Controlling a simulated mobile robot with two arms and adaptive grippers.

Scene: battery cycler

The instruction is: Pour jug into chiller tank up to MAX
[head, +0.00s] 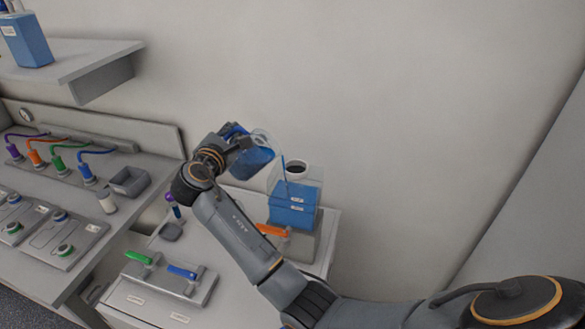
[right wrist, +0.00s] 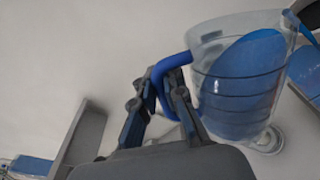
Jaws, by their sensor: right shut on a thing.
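My right gripper (head: 230,137) is shut on the blue handle (right wrist: 166,72) of the clear jug (head: 254,158). The jug is tilted and holds blue liquid; it also fills much of the right wrist view (right wrist: 238,85). A thin blue stream (head: 284,170) falls from its lip into the chiller tank (head: 293,212). The tank is box-shaped, with blue liquid in its lower part, clear walls above and a round dark opening with a white rim on top. Two small pale labels are on its front; I cannot read a MAX mark. My left gripper is not in view.
An orange-handled valve (head: 272,231) is in front of the tank. Green (head: 138,257) and blue (head: 183,271) handles sit on a block nearer. The bench (head: 88,200) at left carries coloured plugs and a grey bin (head: 130,181). A shelf (head: 95,57) holds a blue container (head: 27,40).

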